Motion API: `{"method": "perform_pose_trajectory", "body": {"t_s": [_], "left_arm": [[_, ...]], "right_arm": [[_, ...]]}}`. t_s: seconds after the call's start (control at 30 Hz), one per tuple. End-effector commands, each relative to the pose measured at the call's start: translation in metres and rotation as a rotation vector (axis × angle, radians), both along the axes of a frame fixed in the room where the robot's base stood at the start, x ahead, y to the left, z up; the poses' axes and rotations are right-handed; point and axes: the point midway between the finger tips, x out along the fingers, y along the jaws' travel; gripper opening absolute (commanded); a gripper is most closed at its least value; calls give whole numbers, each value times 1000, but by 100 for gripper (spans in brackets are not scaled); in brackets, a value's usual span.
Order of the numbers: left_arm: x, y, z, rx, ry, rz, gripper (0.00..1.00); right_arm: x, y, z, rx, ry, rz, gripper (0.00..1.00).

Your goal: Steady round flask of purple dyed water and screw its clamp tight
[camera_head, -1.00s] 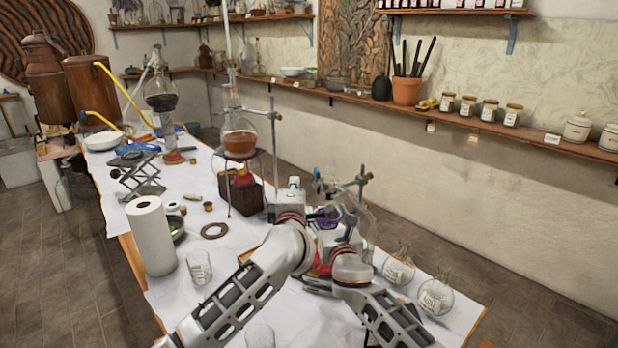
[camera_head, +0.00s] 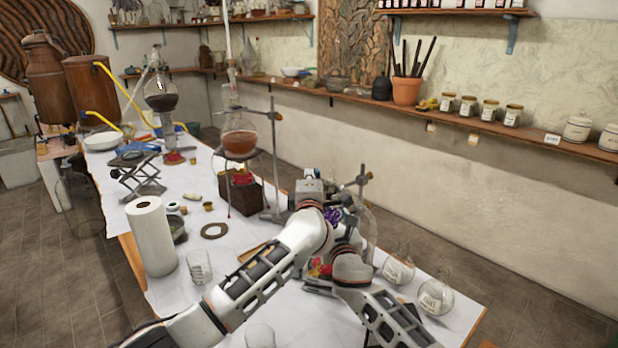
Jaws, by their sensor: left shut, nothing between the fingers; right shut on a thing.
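The round flask of purple dyed water (camera_head: 332,215) shows only as a small purple patch between my two arms. The rest of it is hidden by my wrists. A metal stand with a clamp head (camera_head: 363,177) rises just behind and to the right of it. My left gripper (camera_head: 347,203) is shut and empty beside the flask, close to the stand; its fingertips are hard to make out. My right gripper (camera_head: 346,238) is lower, shut at the flask, with the contact mostly hidden by my arms.
Two clear round flasks (camera_head: 437,296) stand at the right table edge. A stand with a flask of orange liquid (camera_head: 239,142) is behind. A wall shelf (camera_head: 450,118) runs behind the table.

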Motion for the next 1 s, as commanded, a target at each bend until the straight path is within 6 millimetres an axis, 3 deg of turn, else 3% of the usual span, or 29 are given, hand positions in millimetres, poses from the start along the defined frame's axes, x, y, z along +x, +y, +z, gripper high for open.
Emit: {"method": "perform_pose_trajectory", "body": {"t_s": [1.0], "left_arm": [[4, 4, -1, 3, 3, -143, 0]], "right_arm": [[0, 0, 0, 0, 0, 0, 29]]}}
